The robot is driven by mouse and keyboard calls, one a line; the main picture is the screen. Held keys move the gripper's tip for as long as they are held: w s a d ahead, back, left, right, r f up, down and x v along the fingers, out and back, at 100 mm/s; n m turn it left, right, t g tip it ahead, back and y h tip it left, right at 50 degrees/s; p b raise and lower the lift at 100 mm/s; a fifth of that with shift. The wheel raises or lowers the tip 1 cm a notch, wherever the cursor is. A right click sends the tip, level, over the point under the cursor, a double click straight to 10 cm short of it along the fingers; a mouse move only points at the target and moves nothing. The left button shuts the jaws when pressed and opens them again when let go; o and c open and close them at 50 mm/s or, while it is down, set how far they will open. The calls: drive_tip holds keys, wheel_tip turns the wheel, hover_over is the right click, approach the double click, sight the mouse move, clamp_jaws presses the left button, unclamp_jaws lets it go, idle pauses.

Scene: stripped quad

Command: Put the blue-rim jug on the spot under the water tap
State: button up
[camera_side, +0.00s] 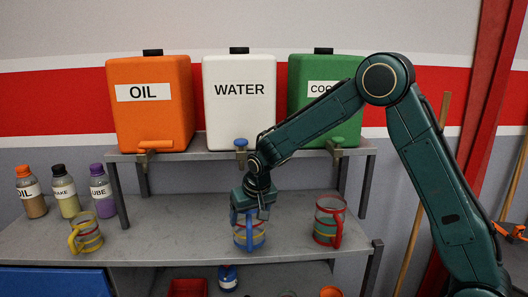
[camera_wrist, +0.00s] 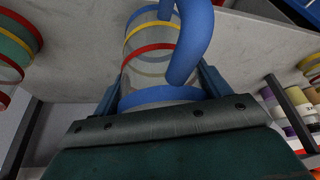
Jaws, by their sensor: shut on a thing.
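The blue-rim jug (camera_side: 249,234) is clear with coloured bands and a blue handle. It stands upright on or just above the grey lower shelf, in front of and below the water tap (camera_side: 241,144). My gripper (camera_side: 254,212) comes from above and is shut on the jug near its rim. In the wrist view the jug (camera_wrist: 150,65) sits between the two fingers (camera_wrist: 160,85), its blue handle facing away from the palm. The white WATER tank (camera_side: 240,105) stands on the raised rack behind. The marked spot is not distinguishable; my gripper and the jug may hide it.
A red-rim jug (camera_side: 328,221) stands close on the right, a yellow-handled jug (camera_side: 86,232) on the left. Several labelled bottles (camera_side: 64,191) stand at far left. Rack legs (camera_side: 118,199) rise from the shelf. The shelf (camera_side: 165,225) is clear between the yellow-handled and blue-rim jugs.

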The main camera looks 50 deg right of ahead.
drive_tip(key=shift+w+d, duration=0.3)
drive_tip(key=shift+w, duration=0.4)
drive_tip(key=shift+w+d, duration=0.25)
drive_tip(key=shift+w, duration=0.45)
drive_tip(key=shift+w, duration=0.1)
drive_tip(key=shift+w+d, duration=0.15)
drive_tip(key=shift+w, duration=0.05)
drive_tip(key=shift+w+f, duration=0.1)
drive_tip(key=shift+f, duration=1.65)
drive_tip(key=shift+f, duration=0.1)
drive_tip(key=o, duration=1.2)
drive_tip(key=shift+f, duration=0.1)
